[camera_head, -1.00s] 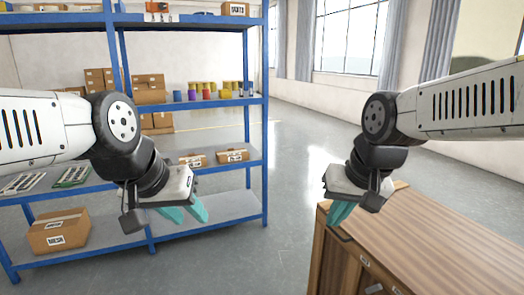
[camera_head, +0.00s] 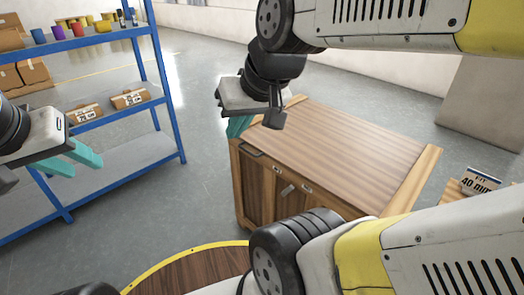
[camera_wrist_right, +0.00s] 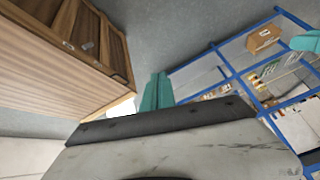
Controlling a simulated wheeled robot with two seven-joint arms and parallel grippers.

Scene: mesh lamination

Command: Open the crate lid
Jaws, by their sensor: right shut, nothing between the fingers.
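The wooden crate (camera_head: 255,190) stands on the floor right of centre in the head view. Its flat plank lid (camera_head: 345,150) lies shut on top. The front has a dark handle (camera_head: 251,150) and small metal fittings (camera_head: 287,190). The crate also shows at the upper left of the right wrist view (camera_wrist_right: 85,45). My right gripper (camera_head: 238,126) is shut and empty by the lid's left corner; contact cannot be told. Its teal fingers lie together in the right wrist view (camera_wrist_right: 156,92). My left gripper (camera_head: 78,160) is open and empty, in front of the shelf, apart from the crate.
A blue shelf rack (camera_head: 165,85) with boxes and coloured spools stands at the left. A round wooden top with a yellow rim (camera_head: 190,252) is at the bottom. A sign reading 40 (camera_head: 480,183) sits right of the crate. Open grey floor lies between rack and crate.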

